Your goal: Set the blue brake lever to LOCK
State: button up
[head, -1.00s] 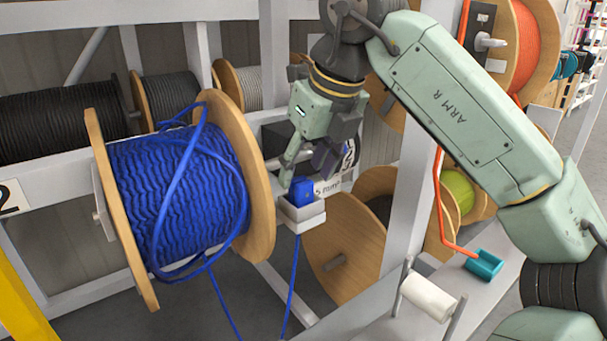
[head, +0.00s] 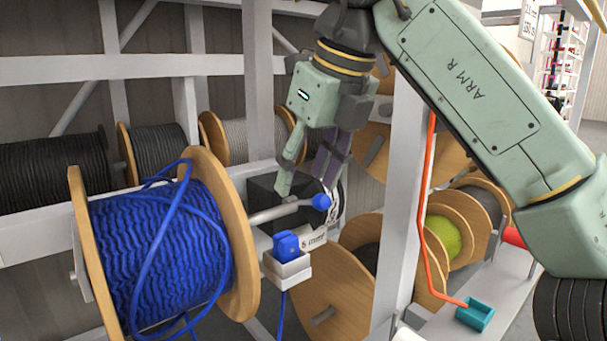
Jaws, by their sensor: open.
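The brake lever (head: 282,211) is a pale grey bar with a round blue knob (head: 321,202) at its right end. It sticks out to the right beside the blue cable reel (head: 165,235), in front of a dark box (head: 268,190). My gripper (head: 304,186) points down with its fingers apart, just above the lever near the knob. It holds nothing, and I cannot tell whether a finger touches the lever. A curved white marking (head: 333,208) shows behind the knob, but its words are too small to read.
A blue block (head: 287,245) with blue cable sits in a white holder (head: 288,268) just below the lever. A white upright post (head: 401,200) stands to the right. A teal block (head: 475,314) on an orange cable lies on the ledge at lower right.

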aim_at(309, 202)
jog(key=k+l, duration=0.8)
jog(key=l, duration=0.1)
